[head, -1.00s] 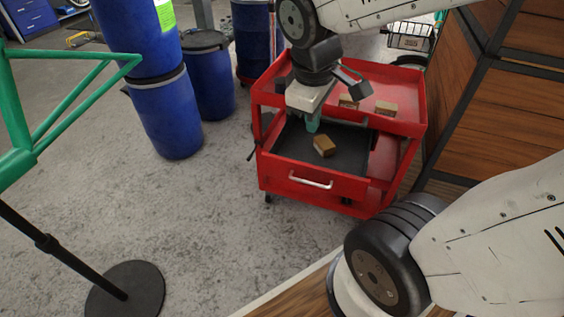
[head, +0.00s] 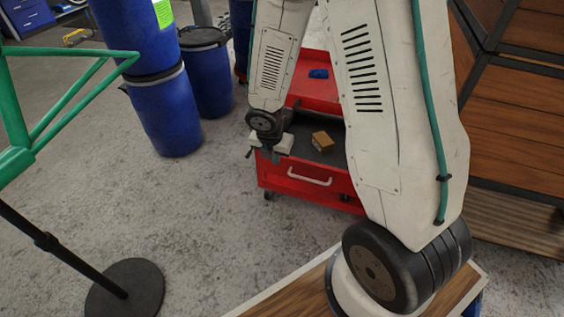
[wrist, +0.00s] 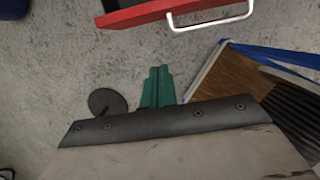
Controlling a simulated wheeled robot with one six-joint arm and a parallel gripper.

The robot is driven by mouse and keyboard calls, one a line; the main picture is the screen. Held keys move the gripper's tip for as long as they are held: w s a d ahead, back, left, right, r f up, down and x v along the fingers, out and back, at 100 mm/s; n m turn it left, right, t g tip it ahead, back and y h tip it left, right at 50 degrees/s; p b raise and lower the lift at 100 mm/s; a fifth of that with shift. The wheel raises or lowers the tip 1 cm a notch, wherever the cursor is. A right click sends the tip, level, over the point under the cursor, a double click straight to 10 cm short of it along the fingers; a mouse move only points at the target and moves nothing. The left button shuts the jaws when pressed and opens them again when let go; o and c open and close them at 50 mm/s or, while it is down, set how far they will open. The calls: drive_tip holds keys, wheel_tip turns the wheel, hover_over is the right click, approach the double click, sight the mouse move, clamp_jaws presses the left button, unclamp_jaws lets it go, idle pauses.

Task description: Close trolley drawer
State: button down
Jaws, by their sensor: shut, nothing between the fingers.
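The red trolley (head: 320,95) stands beyond my arm, partly hidden by it. Its drawer (head: 294,186) is pulled out toward me, with a dark inside and a pale handle (head: 310,179) on the front. A small brown box (head: 322,141) lies in the drawer. My gripper (head: 273,158) is shut and empty, with green fingers, near the drawer's front left corner. In the wrist view the green fingers (wrist: 158,88) show apart from the drawer's red front edge (wrist: 135,13) and its handle (wrist: 212,20).
Blue barrels (head: 207,80) stand left of the trolley. A green frame (head: 70,55) and a round black stand base (head: 125,289) are at the left. Wooden crates (head: 520,100) are at the right. Bare concrete floor (head: 210,215) lies in front of the drawer.

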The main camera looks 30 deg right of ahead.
sight(282, 162)
drive_tip(key=shift+w+d+f, duration=0.6)
drive_tip(key=shift+d+f, duration=0.2)
drive_tip(key=shift+f, duration=0.6)
drive_tip(key=shift+w+d+f, duration=0.65)
drive_tip(key=shift+d+f, duration=0.2)
drive_tip(key=shift+f, duration=0.5)
drive_tip(key=shift+w+d+f, duration=0.6)
drive_tip(key=shift+d+f, duration=0.2)
drive_tip(key=shift+f, duration=0.6)
